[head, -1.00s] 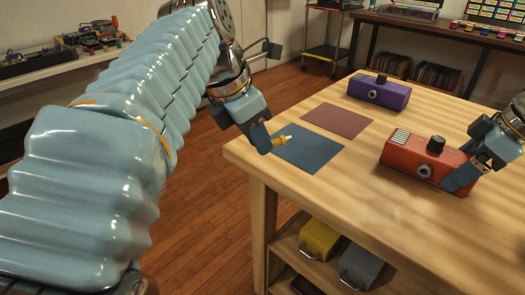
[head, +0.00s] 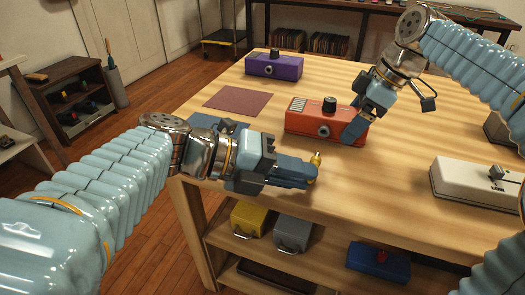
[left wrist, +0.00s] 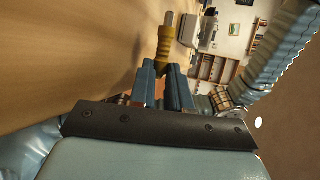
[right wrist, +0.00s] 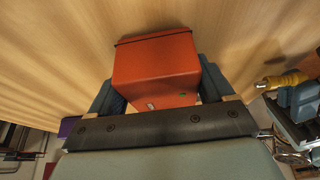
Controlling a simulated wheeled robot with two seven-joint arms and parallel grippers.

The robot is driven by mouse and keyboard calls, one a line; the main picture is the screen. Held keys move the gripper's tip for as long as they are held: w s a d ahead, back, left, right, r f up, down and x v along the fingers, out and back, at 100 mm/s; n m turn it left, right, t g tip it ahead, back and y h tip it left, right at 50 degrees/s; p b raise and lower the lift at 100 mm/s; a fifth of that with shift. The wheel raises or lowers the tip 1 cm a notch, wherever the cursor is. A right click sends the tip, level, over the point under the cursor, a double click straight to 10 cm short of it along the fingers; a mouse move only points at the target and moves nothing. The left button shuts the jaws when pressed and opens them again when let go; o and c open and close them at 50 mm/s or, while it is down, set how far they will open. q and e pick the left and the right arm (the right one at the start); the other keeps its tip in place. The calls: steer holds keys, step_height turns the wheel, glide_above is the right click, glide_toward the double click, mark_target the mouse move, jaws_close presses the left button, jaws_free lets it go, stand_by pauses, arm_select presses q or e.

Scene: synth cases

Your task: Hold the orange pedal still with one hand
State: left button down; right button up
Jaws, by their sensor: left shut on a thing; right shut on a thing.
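The orange pedal (head: 298,125) sits on the wooden table, with a black knob on top and a round socket in its front face. My right gripper (head: 356,128) is shut on its right end; in the right wrist view the fingers lie on both sides of the pedal (right wrist: 155,70). My left gripper (head: 312,174) is shut on a yellow plug (head: 317,160), in front of the pedal and apart from it. In the left wrist view the plug (left wrist: 164,42) stands out from the fingertips with its metal tip outward.
A white pedal (head: 470,184) stands at the right. Yellow (head: 249,218), grey (head: 292,233) and blue pedals (head: 379,260) are on shelves below.

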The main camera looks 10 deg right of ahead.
arm_select(q)
steer(key=shift+w+d, duration=0.45)
steer(key=shift+w, duration=0.35)
steer(key=shift+w+d, duration=0.5)
steer(key=shift+w, duration=0.35)
steer(key=shift+w+d, duration=0.45)
steer(key=shift+w, duration=0.35)
steer(key=shift+w+d, duration=0.3)
steer(key=shift+w, duration=0.25)
steer(key=shift+w+d, duration=0.3)
steer(key=shift+w, duration=0.25)
steer(key=c, duration=1)
jaws_free()
steer(key=v, duration=1.2)
